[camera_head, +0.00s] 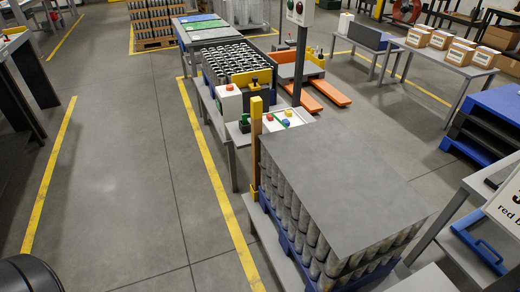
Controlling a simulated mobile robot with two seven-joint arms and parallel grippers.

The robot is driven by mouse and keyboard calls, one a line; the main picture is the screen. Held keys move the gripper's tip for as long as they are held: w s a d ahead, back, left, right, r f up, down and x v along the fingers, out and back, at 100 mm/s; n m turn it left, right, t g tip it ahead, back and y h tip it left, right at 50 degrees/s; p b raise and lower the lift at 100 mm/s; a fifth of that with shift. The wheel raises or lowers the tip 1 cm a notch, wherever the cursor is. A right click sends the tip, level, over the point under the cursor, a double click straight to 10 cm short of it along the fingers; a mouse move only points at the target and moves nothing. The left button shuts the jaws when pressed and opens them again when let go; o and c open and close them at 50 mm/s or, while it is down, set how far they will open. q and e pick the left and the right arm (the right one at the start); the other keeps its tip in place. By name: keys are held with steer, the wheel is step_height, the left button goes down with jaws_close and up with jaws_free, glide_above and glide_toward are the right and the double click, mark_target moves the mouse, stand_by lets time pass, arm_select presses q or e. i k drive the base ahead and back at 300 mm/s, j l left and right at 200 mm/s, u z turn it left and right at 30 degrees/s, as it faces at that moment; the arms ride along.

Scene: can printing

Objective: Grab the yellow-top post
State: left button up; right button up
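The yellow-top post (256,148) stands upright near the middle of the view. It is a narrow orange-brown post with a brighter yellow block at its top. It stands at the near end of the machine table, right beside the back left corner of a stack of cans (300,222) under a grey sheet (340,180). The stack hides part of its right side low down. Neither of my grippers is in view.
A control panel (283,119) with coloured buttons sits just behind the post. A can conveyor (240,62) lies beyond it. An orange pallet truck (325,92) stands behind right. Boxes (440,40) sit on a table at right. The floor (130,170) left of the post is clear.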

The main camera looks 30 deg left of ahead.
mark_target(256, 103)
steer(key=i+j, duration=0.15)
steer(key=j, duration=0.3)
steer(key=i+j+z, duration=0.1)
steer(key=j, duration=0.3)
steer(key=i+j, duration=0.2)
steer(key=j, duration=0.25)
steer(key=i+j+z, duration=0.1)
steer(key=j, duration=0.35)
steer(key=i+j, duration=0.15)
steer(key=j, duration=0.3)
steer(key=i+j+z, duration=0.1)
steer(key=j, duration=0.35)
